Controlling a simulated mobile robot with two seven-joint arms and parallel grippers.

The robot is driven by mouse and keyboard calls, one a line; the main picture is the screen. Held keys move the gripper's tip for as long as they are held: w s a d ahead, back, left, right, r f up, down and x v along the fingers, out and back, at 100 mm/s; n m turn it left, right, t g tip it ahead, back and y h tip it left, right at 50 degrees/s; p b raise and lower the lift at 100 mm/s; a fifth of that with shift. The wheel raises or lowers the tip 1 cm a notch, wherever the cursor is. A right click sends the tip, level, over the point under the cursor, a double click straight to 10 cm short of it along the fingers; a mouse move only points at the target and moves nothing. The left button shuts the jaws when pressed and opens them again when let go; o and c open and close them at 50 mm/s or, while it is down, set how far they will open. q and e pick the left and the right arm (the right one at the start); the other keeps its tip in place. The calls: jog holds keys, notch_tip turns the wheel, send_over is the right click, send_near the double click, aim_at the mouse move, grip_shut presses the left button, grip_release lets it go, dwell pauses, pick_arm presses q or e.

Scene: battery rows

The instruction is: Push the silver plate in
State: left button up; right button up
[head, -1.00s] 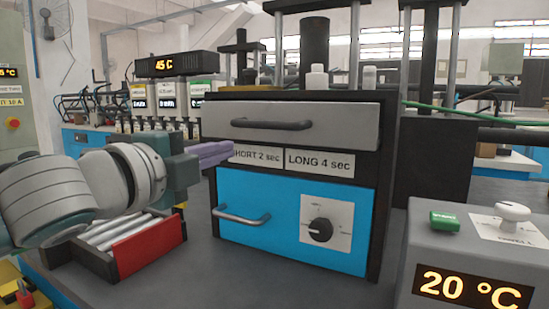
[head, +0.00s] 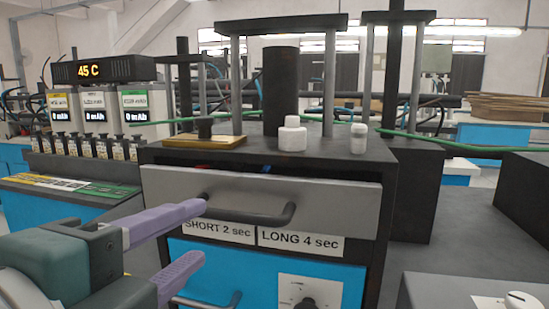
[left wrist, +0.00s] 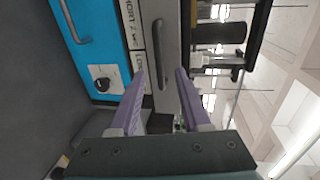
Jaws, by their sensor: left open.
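The silver plate (head: 335,205) is the grey front panel with a dark bar handle (head: 250,215), at the top of a black cabinet. Its top edge stands a little out from the cabinet, with a narrow gap behind it where bits of blue and red show. My left gripper (head: 204,232) is open, its purple fingers one above the other at the handle's left end. In the left wrist view, the fingers (left wrist: 160,72) point at the plate (left wrist: 171,28) and its handle (left wrist: 159,48); contact cannot be told. My right gripper is not in view.
Below the plate are SHORT and LONG labels and a blue panel (head: 225,262) with a handle and knob. A white bottle (head: 292,135), a small white bottle (head: 358,138) and a yellow tray (head: 204,141) stand on top. A grey box (head: 450,292) is at lower right.

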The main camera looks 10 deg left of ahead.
aim_at(230, 218)
pick_arm(q)
jog(key=x, duration=0.9)
jog(key=shift+w+d+f, duration=0.1)
jog(key=shift+w+d, duration=0.05)
jog(key=shift+d, duration=0.15)
grip_shut()
dwell(1.1)
